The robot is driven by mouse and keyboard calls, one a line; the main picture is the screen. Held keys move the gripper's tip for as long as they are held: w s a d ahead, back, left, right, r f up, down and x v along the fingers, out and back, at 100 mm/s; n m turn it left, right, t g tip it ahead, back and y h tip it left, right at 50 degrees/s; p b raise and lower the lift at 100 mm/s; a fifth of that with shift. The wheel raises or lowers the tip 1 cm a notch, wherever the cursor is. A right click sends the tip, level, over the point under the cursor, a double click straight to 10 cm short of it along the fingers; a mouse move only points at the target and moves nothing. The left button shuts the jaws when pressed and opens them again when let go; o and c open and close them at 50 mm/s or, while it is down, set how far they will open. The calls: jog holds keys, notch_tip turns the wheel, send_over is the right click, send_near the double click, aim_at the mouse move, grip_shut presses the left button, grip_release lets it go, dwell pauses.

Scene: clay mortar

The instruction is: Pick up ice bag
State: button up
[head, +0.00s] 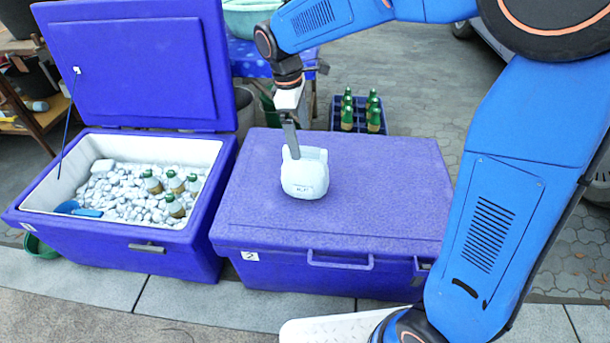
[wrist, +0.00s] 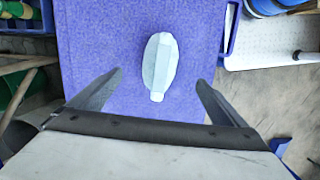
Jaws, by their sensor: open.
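The ice bag (head: 305,176) is a pale white-blue bag with small dark print, standing on the closed lid of the right purple cooler (head: 390,190). In the wrist view the ice bag (wrist: 160,64) shows from above as a narrow oval, ahead of the fingers and roughly centred between them. My gripper (head: 291,140) is just above and behind the bag in the head view, pointing down. In the wrist view my gripper (wrist: 153,82) has its two fingers spread wide with nothing between them. Whether a finger touches the bag cannot be told.
An open purple cooler (head: 140,250) at left holds ice, several bottles (head: 173,182) and a blue scoop (head: 80,210); its raised lid (head: 140,60) stands beside my arm. A crate of green bottles (head: 360,115) is behind. The right cooler's lid is otherwise clear.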

aim_at(307, 170)
jog(key=f, duration=0.4)
jog(key=d+f, duration=0.1)
jog(key=f, duration=0.4)
jog(key=d+f, duration=0.1)
jog(key=f, duration=0.3)
jog(key=shift+s+f, duration=0.3)
jog(key=shift+f, duration=0.05)
